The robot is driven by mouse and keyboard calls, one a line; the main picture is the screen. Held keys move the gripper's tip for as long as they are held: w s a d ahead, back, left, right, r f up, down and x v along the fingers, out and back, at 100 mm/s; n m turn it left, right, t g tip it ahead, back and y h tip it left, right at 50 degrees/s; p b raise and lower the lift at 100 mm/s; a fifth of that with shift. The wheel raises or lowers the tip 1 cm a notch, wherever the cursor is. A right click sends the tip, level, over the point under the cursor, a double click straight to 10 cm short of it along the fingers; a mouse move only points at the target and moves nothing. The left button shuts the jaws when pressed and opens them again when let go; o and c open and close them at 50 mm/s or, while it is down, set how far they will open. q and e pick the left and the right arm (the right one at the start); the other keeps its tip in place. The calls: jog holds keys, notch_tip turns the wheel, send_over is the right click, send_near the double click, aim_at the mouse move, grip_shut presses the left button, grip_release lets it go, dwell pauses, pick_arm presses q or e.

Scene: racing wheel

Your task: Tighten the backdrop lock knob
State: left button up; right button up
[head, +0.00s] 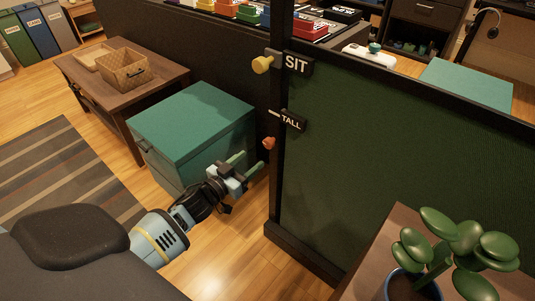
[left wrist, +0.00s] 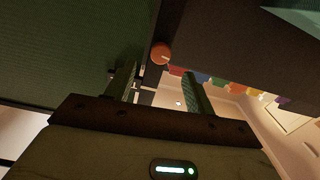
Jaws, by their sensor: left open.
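A small orange-red knob (head: 268,143) sits on the dark post (head: 276,190) at the end of the green backdrop panel (head: 385,150), below the TALL label. In the left wrist view the same round knob (left wrist: 161,53) shows between the lines of my fingers, a little beyond the tips. My left gripper (head: 247,163) is open and empty, just left of and below the knob in the head view, apart from it. A yellow knob (head: 262,64) sits higher on the post beside the SIT label (head: 297,64). I cannot tell which knob is the lock. My right gripper is not in view.
A green-topped cabinet (head: 190,122) stands close behind my left gripper. A wooden table (head: 85,85) with wicker baskets (head: 124,70) is further left. A potted plant (head: 455,250) stands at the lower right.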

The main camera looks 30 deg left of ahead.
aim_at(267, 145)
pick_arm(q)
jog(key=shift+w+a+r, duration=0.15)
jog(key=shift+w+r, duration=0.1)
jog(key=shift+w, duration=0.15)
jog(key=w, duration=0.2)
jog(key=w+b, duration=0.1)
jog(key=w+d, duration=0.1)
jog(key=w, duration=0.1)
jog(key=shift+w+f, duration=0.1)
jog(key=shift+w, duration=0.2)
jog(key=shift+w+d+b, duration=0.1)
jog(key=shift+w+b, duration=0.35)
jog(key=shift+w, duration=0.55)
jog(key=c, duration=1)
